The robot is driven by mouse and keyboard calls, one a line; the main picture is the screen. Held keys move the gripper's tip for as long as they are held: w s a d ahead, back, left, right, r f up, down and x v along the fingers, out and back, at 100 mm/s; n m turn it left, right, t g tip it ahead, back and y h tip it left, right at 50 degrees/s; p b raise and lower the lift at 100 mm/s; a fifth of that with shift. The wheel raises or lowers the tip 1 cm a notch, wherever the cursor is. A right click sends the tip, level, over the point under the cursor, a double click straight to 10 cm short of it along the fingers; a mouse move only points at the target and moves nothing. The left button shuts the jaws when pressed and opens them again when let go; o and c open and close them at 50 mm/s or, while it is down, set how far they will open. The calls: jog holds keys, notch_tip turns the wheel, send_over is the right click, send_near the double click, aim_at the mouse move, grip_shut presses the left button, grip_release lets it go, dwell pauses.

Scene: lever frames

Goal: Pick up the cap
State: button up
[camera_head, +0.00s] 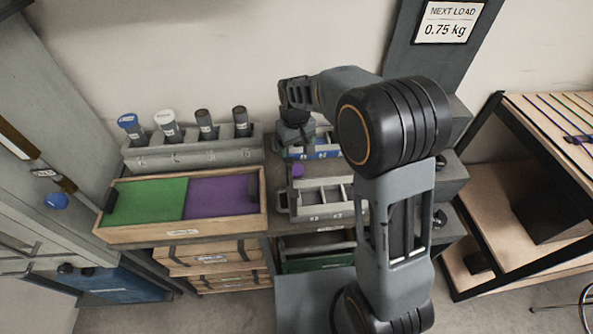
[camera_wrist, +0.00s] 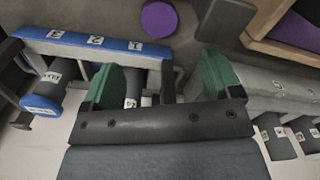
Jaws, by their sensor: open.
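A small purple cap (camera_head: 297,171) sits on the dark shelf surface, between the blue-edged rack and the grey divided tray. In the wrist view the cap (camera_wrist: 159,18) shows as a round purple disc at the top centre, beyond the fingertips. My gripper (camera_wrist: 160,78) is open, with its two green-padded fingers apart and no cap between them. In the head view my gripper (camera_head: 292,118) is behind and above the cap, near the blue-edged rack; its fingertips are hard to make out there.
The blue-edged numbered rack (camera_wrist: 90,42) lies close to my left finger in the wrist view. A grey rack with several capped tubes (camera_head: 190,152) stands at left. A wooden tray (camera_head: 182,232) with green and purple panels is before it. The grey divided tray (camera_head: 321,210) is near the cap.

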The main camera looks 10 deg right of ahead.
aim_at(296, 169)
notch_tip(296, 169, down, 11)
jog(key=shift+w+r+p, duration=0.1)
jog(key=shift+w+p, duration=0.05)
jog(key=shift+p, duration=0.2)
dwell(0.3)
jog(key=c, duration=1)
